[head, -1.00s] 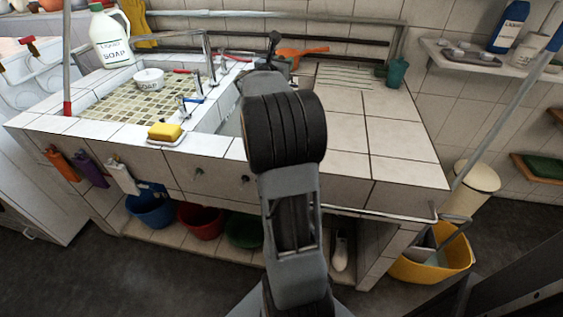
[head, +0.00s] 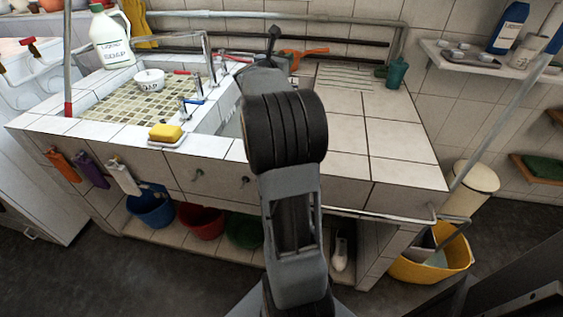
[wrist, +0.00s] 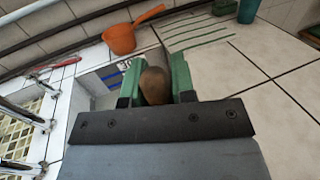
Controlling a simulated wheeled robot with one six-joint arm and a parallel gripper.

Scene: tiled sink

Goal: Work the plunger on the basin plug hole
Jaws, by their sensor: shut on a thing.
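My gripper (wrist: 155,80) is shut on the plunger's brown, rounded handle end (wrist: 154,86), between its two green fingers in the wrist view. The rest of the plunger is hidden below the gripper. The narrow basin (head: 232,124) is sunk in the white tiled counter and mostly covered by my arm in the head view. Part of its inside, with blue marks, shows in the wrist view (wrist: 106,78) left of the fingers. The plug hole is hidden, so I cannot tell whether the plunger's cup touches it.
An orange dipper (wrist: 121,39) lies on the counter behind the basin. Taps (head: 187,104) stand left of the basin, with a yellow sponge (head: 166,132) near the front edge. Bare tiles (head: 380,135) lie to the right.

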